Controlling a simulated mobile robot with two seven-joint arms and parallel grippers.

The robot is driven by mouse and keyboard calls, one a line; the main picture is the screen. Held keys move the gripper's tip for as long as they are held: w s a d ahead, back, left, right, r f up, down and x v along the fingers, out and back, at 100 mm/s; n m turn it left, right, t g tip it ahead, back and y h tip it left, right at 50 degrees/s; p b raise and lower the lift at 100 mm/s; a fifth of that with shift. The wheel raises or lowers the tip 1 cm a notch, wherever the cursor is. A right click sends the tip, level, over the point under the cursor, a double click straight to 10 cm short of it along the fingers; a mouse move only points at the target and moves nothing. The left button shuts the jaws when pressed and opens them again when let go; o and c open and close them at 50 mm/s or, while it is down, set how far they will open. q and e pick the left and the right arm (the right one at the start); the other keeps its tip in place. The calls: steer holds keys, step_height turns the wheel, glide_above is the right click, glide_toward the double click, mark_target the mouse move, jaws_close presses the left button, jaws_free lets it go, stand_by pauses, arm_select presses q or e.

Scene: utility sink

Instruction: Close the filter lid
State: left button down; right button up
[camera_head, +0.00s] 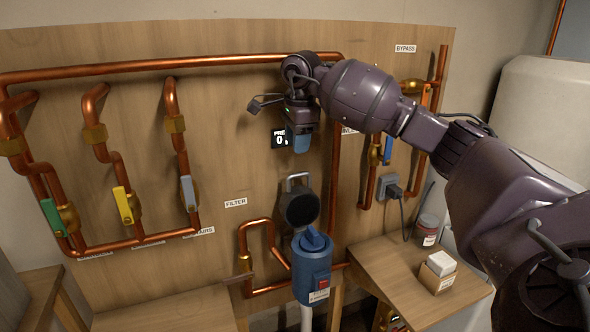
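The filter is a blue housing (312,274) low at the centre, under the FILTER label, with a lighter blue knob-like top standing in its mouth. Its lid (298,207) is a dark round cap with a grey loop handle. It stands tilted up, open, behind the housing against the board. My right gripper (301,144) hangs above the lid, pointing down, clear of both lid and housing. A blue tip shows at its end; whether the fingers are apart or together is not clear. My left gripper is not in view.
Copper pipes (170,66) with coloured valve levers run over the wooden board. A plugged socket (389,187) is on the board. Space between gripper and lid is free.

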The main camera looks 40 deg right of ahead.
mark_target(295, 174)
steer(key=f, duration=0.5)
steer(key=w+f, duration=0.1)
steer(key=f, duration=0.2)
steer(key=shift+w+d+f+p, duration=0.1)
steer(key=shift+d+f+p, duration=0.05)
steer(key=shift+f+p, duration=0.25)
steer(key=shift+r, duration=0.1)
jaws_close()
